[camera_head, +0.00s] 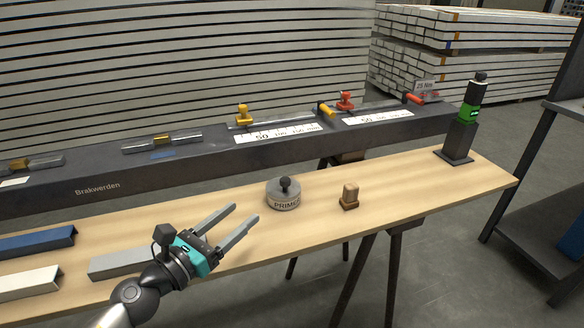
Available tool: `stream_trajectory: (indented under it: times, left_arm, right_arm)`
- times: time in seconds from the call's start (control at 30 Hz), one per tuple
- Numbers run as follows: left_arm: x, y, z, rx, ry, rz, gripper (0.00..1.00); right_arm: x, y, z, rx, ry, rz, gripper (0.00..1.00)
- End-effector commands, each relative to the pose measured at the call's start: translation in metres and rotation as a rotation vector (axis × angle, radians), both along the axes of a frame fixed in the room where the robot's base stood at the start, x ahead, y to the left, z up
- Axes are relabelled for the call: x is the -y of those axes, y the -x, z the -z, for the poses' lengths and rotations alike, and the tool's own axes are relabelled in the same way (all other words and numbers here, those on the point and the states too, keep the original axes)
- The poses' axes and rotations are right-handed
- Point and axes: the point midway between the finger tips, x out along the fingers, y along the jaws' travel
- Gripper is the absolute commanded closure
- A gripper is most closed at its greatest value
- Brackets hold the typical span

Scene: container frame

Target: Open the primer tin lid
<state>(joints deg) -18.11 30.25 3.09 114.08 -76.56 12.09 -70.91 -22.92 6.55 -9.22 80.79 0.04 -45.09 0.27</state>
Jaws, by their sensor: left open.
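The primer tin (285,203) is a short round grey tin lettered "PRIMER", standing upright on the wooden bench. Its grey lid (275,186) carries a dark round knob (287,185) and sits on the tin. My left gripper (246,215) is open and empty, to the left of the tin. Its two grey fingers point up and right toward the tin, apart from it. My right gripper is not in view.
A wooden block (350,194) stands right of the tin. A black tool with a green band (469,113) stands in a holder at the bench's right end. A dark beam (190,166) with clamps runs behind. Metal profiles (37,240) lie at left. Bench right of the block is clear.

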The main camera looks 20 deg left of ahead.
Motion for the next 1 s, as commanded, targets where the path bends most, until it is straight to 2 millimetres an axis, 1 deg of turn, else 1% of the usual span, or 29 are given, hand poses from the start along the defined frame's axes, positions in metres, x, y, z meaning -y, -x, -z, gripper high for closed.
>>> stream_trajectory:
  times: [0.13, 0.27, 0.73, 1.0]
  left_arm:
    - [0.003, -0.003, 0.003, 0.002, -0.050, 0.022, 0.37]
    - [0.006, -0.013, 0.002, 0.003, -0.047, 0.021, 0.37]
    - [0.032, -0.074, 0.001, 0.004, -0.042, 0.019, 0.37]
    - [0.047, -0.111, 0.003, 0.003, -0.040, 0.018, 0.37]
  right_arm:
    - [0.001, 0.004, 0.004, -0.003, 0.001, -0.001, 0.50]
    - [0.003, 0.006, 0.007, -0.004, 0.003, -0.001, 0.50]
    - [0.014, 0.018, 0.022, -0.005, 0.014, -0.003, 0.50]
    - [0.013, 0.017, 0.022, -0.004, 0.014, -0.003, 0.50]
